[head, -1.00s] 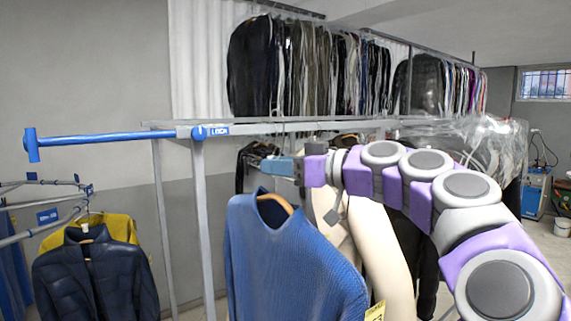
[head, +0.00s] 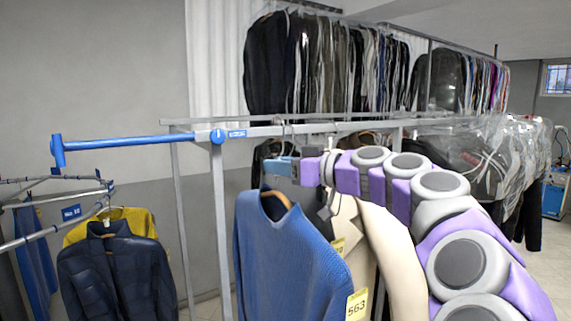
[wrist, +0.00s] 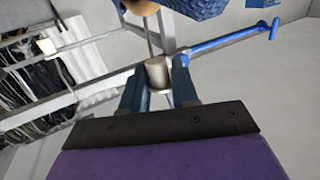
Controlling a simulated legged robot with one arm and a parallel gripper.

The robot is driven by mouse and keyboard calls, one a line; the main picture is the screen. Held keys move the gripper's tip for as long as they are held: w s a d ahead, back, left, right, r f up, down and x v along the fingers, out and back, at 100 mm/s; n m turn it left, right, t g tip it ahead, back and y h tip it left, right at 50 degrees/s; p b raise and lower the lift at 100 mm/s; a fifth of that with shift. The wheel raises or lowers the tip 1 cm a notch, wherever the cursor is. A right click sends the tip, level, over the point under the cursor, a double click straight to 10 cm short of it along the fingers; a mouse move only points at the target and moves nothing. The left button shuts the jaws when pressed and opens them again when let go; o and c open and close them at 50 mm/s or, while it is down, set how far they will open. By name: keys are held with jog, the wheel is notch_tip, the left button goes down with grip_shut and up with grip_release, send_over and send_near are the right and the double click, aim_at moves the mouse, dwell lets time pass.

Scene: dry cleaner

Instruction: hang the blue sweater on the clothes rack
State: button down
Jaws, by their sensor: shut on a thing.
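The blue sweater (head: 285,250) hangs upright on a wooden hanger (head: 277,196), with a yellow tag at its lower right. My gripper (head: 277,166) is above its collar. In the wrist view my gripper (wrist: 157,90) is shut on a pale cylindrical piece at the hanger's hook, and the sweater (wrist: 205,8) shows at the top edge. The clothes rack has a blue rail (head: 140,138) with a raised end stop, reaching left from a grey post. The rail (wrist: 230,40) also shows in the wrist view. The sweater is right of the post, apart from the blue rail.
A dark navy jacket (head: 115,270) and a yellow garment (head: 137,219) hang on a lower rack at left. A cream coat (head: 385,245) hangs close on the sweater's right. Bagged clothes (head: 330,65) fill an upper rail behind. The blue rail looks bare.

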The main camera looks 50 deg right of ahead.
jog(key=shift+w+d+r+p, duration=0.1)
jog(key=shift+w+d+p, duration=0.2)
jog(key=shift+w+p, duration=0.65)
jog(key=shift+w+d+f+p, duration=0.1)
jog(key=shift+w+d+p, duration=0.25)
jog(key=shift+w, duration=1.25)
jog(key=shift+w+d+r+p, duration=0.1)
jog(key=shift+w+d+p, duration=0.1)
jog(key=shift+w+p, duration=0.8)
jog(key=shift+w+b, duration=0.3)
jog(key=shift+b, duration=0.05)
jog(key=shift+w+d, duration=0.1)
jog(key=shift+w, duration=0.05)
jog(key=shift+w+d, duration=0.15)
jog(key=shift+w, duration=0.55)
jog(key=shift+s+b, duration=0.1)
jog(key=shift+b, duration=0.35)
jog(key=shift+w+d+p, duration=0.1)
jog(key=shift+w+d, duration=0.1)
jog(key=shift+w, duration=0.75)
jog(key=shift+w+d+p, duration=0.15)
jog(key=shift+w+d, duration=0.05)
jog(key=shift+w, duration=0.8)
jog(key=shift+w+d+p, duration=0.1)
jog(key=shift+w+d, duration=0.1)
jog(key=shift+w, duration=0.75)
